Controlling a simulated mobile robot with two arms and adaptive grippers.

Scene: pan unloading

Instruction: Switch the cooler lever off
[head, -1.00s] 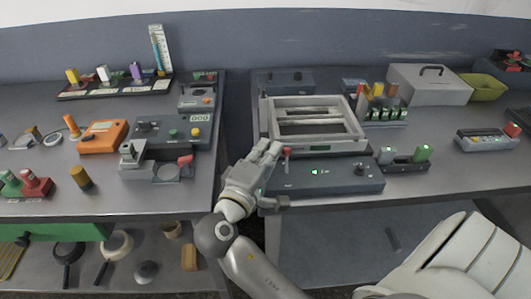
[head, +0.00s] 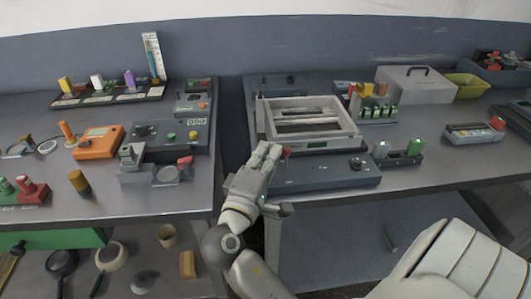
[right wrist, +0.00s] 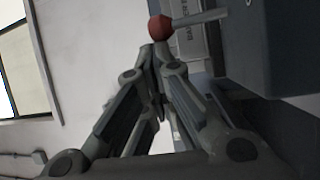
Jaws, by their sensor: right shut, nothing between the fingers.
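The cooler is a dark grey box (head: 335,178) with a pale slotted frame (head: 262,121) on top, on the right-hand bench. Its lever, with a red knob (head: 287,151), stands at the box's left side. My right gripper (head: 266,153) is shut and empty, just left of the lever. In the right wrist view the red knob (right wrist: 160,28) and its metal rod lie just beyond my closed fingertips (right wrist: 155,50); whether they touch is unclear. My left gripper is out of view.
A gap separates the two benches near my right arm. On the left bench stand an orange box (head: 98,143) and a grey unit with a red handle (head: 184,160).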

